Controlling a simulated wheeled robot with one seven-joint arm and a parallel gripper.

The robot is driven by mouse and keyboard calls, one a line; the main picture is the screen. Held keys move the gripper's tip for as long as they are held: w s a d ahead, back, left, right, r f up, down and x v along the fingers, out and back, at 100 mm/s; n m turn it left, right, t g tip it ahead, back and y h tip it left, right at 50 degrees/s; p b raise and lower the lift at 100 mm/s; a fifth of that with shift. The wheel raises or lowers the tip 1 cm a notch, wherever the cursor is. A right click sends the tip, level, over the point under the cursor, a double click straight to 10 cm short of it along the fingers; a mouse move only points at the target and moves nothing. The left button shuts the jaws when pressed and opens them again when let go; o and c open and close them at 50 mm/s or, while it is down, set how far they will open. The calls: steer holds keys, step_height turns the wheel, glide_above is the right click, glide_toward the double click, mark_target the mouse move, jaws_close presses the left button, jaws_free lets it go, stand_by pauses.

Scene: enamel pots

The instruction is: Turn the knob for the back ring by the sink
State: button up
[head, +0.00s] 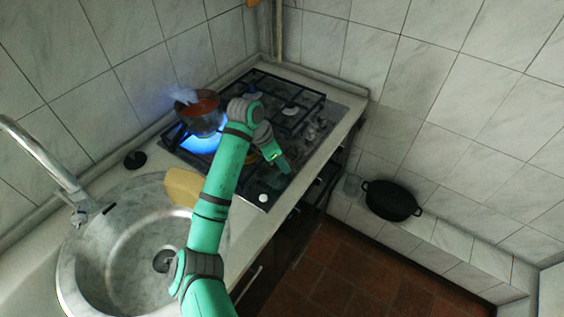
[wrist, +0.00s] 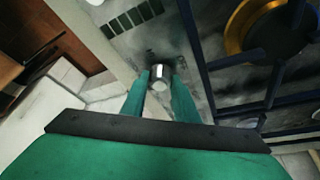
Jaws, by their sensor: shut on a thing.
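The gas hob (head: 325,112) has a back ring by the sink with a large blue flame (head: 200,143) burning on it. A grey pot (head: 203,121) with reddish contents stands over that flame, with bluish wisps above it. My gripper (head: 284,166) is low over the front edge of the hob. In the wrist view my gripper (wrist: 160,80) is shut on a small silver knob (wrist: 159,72), one green finger on each side. In the head view the gripper hides this knob. Another pale knob (head: 263,198) shows at the hob's sink-side front corner.
The round sink (head: 85,262) and its tap (head: 45,160) lie left, with a tan board (head: 183,187) at the sink's edge. Dark grates (wrist: 210,60) lie beside the fingers.

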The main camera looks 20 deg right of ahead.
steer(key=m, duration=0.2)
steer(key=m+g, duration=0.1)
steer(key=m, duration=0.1)
steer(key=m+g, duration=0.1)
steer(key=m, duration=0.1)
steer(key=shift+w+m+y, duration=0.25)
steer(key=shift+m+y, duration=0.05)
steer(key=shift+y, duration=0.1)
steer(key=shift+g, duration=0.3)
steer(key=o, duration=1.1)
steer(key=shift+c, duration=0.2)
steer(key=shift+r, duration=0.1)
steer(key=shift+r, duration=0.3)
steer(key=v, duration=1)
steer(key=shift+a, duration=0.25)
